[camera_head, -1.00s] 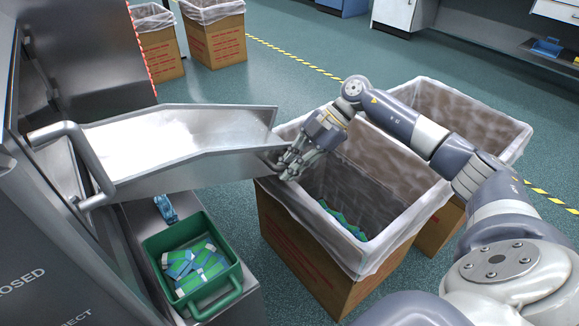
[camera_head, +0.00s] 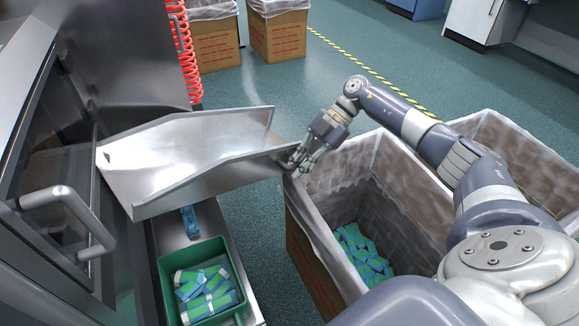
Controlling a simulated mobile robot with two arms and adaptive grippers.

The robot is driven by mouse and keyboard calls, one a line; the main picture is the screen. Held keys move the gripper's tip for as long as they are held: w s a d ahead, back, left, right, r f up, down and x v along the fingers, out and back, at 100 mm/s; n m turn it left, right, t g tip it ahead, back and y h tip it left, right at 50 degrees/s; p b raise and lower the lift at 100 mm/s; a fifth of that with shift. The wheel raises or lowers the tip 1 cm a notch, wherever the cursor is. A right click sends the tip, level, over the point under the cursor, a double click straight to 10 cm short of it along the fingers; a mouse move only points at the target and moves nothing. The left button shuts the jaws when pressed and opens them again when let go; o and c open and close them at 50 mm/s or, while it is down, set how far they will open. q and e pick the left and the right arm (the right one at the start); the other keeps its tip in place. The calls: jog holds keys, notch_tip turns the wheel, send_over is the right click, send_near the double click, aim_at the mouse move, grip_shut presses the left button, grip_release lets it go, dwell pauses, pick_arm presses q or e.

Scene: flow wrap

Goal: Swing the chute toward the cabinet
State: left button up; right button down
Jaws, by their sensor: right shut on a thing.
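The metal chute (camera_head: 178,155) is an open sloped trough that reaches out from the machine cabinet (camera_head: 60,150) on the left. Its free end lies beside the near-left rim of a lined carton (camera_head: 372,208). My right gripper (camera_head: 298,167) is shut on the chute's lip at its outer right end. The fingers are small here and partly merge with the chute edge. My left gripper is not in view.
A green bin (camera_head: 163,290) with several blue-green packs stands below the chute. The carton holds more packs (camera_head: 360,250). Another lined carton (camera_head: 530,160) stands to its right. A cabinet handle (camera_head: 75,215) juts out at the left. Two cartons (camera_head: 277,35) stand at the back.

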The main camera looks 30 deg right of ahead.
jog(key=shift+w+r, duration=0.15)
jog(key=shift+w, duration=0.15)
jog(key=shift+d, duration=0.1)
jog(key=c, duration=1.9)
grip_release()
jog(key=shift+w, duration=0.1)
jog(key=v, duration=1.2)
